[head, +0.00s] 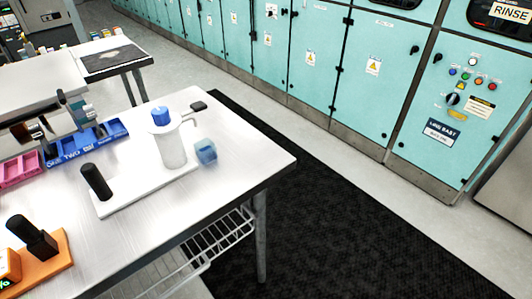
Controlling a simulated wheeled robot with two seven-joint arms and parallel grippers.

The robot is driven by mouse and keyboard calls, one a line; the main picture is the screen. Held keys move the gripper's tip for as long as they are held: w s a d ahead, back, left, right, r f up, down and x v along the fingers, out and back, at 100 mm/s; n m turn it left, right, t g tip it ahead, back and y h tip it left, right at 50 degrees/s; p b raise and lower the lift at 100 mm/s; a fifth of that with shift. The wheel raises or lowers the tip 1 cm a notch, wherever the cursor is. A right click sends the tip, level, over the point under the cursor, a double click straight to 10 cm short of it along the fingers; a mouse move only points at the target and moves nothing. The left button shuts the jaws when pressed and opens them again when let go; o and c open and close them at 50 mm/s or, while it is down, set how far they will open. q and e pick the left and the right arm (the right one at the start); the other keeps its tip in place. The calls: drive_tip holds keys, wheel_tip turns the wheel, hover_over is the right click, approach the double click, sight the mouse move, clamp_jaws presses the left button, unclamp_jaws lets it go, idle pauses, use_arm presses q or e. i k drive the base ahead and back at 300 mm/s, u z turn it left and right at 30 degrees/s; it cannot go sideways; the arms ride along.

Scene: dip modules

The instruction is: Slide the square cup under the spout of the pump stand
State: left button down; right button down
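The pump stand (172,150) is a white cylinder with a blue knob (161,116) on top. It stands upright on a long white base (135,195), which also carries a black upright post (97,182) at its left end. A thin white spout (189,122) sticks out at the upper right of the cylinder, and a dark paddle (198,106) shows just above it. The square cup (206,152), small and translucent blue, stands on the table just right of the cylinder, near the base's right end. Neither gripper can be made out in the head view.
The metal table (245,165) is bare right of the cup up to its edge. Blue tray (90,145) and pink tray (18,168) lie at the back left. An orange base (62,262) with a black post (32,236) is at the front left. Teal cabinets (310,50) stand behind.

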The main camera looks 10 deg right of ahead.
sight(206, 153)
drive_tip(key=z, duration=1.5)
drive_tip(key=i, duration=1.5)
drive_tip(key=u, duration=3.2)
